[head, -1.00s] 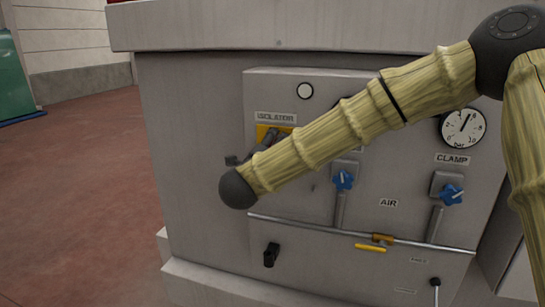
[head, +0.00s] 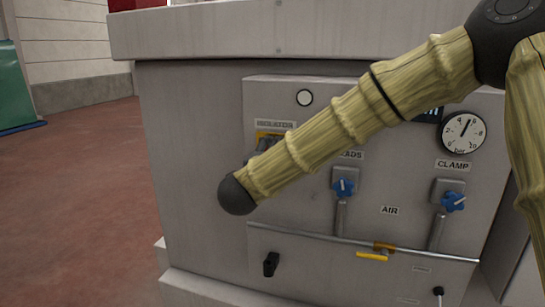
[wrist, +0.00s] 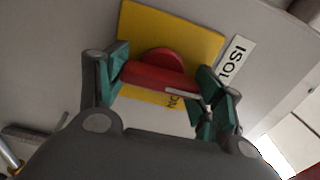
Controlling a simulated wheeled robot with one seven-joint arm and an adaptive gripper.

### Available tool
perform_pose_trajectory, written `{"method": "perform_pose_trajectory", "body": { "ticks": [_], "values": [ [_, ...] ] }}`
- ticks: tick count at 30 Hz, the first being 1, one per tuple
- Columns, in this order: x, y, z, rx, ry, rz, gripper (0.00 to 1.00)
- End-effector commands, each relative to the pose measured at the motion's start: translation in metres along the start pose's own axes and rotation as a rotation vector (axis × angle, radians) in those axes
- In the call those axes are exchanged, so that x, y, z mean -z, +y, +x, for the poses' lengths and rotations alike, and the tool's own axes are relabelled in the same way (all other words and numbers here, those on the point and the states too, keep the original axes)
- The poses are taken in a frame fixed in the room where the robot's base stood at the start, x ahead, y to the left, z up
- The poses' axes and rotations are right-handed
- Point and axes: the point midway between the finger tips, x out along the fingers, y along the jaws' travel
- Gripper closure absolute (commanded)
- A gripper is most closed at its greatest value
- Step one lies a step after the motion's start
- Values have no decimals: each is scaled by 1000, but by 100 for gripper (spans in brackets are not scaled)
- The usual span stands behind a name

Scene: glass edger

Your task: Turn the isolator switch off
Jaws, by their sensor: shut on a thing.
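The isolator switch has a red handle (wrist: 158,78) on a yellow plate (wrist: 195,38), seen in the wrist view. My gripper (wrist: 161,84) is shut on the red handle, with a green-padded finger at each end of it. The handle lies nearly level across the wrist picture. Part of the ISOLATOR label (wrist: 234,60) shows beside the plate. In the head view the yellow plate (head: 268,137) shows only at its upper edge, under the label (head: 275,125). My arm hides the handle and the gripper there.
The grey panel also carries a blue valve (head: 343,187), a clamp valve (head: 453,201) and a gauge (head: 463,132). A black knob (head: 271,264) and a rail (head: 330,237) with a yellow lever (head: 371,256) sit below. The red floor at left is clear.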

Motion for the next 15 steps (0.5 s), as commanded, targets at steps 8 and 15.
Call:
{"method": "perform_pose_trajectory", "body": {
  "ticks": [8, 15],
  "values": [
    [0, 0, 0, 0, -1, -1, 15],
    [0, 0, 0, 0, 0, 0, 11]
  ]
}}
